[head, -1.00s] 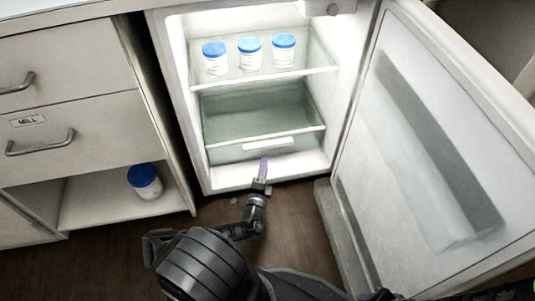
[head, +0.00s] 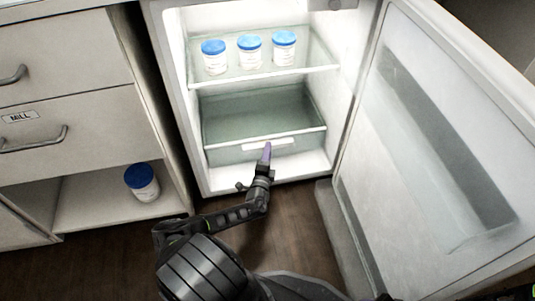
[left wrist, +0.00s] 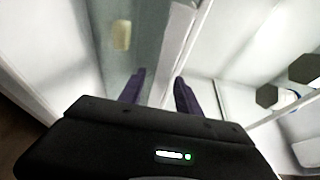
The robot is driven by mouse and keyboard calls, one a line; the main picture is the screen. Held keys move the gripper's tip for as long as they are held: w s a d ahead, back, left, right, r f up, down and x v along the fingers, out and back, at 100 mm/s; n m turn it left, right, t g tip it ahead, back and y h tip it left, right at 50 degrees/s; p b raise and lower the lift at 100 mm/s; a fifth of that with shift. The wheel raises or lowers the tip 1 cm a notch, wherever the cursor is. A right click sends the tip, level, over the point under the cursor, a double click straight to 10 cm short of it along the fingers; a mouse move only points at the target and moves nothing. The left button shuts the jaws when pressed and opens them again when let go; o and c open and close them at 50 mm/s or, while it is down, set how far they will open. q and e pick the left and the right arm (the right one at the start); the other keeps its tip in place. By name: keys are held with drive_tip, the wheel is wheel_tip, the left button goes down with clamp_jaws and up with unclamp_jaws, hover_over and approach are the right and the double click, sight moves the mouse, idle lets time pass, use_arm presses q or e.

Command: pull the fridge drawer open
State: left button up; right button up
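The fridge drawer (head: 225,154) is a clear, greenish bin at the bottom of the open fridge, with a pale handle (head: 256,146) on its front. It looks pushed in. My left gripper (head: 267,150) is at the drawer front, its purple fingers overlapping the right part of the handle in the head view. In the left wrist view the two fingers (left wrist: 160,78) stand apart, with a pale strip of the drawer front just beyond them. I cannot tell whether they touch the handle. My right gripper is not in view.
The fridge door (head: 440,150) stands wide open on the right. Several blue-lidded jars (head: 250,55) stand on the glass shelf above the drawer. On the left are cabinet drawers (head: 60,130) and a jar (head: 142,182) on a low shelf. Dark floor lies in front.

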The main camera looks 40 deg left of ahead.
use_arm(q)
drive_tip(key=shift+c, duration=0.2)
clamp_jaws()
drive_tip(key=shift+s+f, duration=0.1)
drive_tip(key=shift+f, duration=0.15)
idle(0.9)
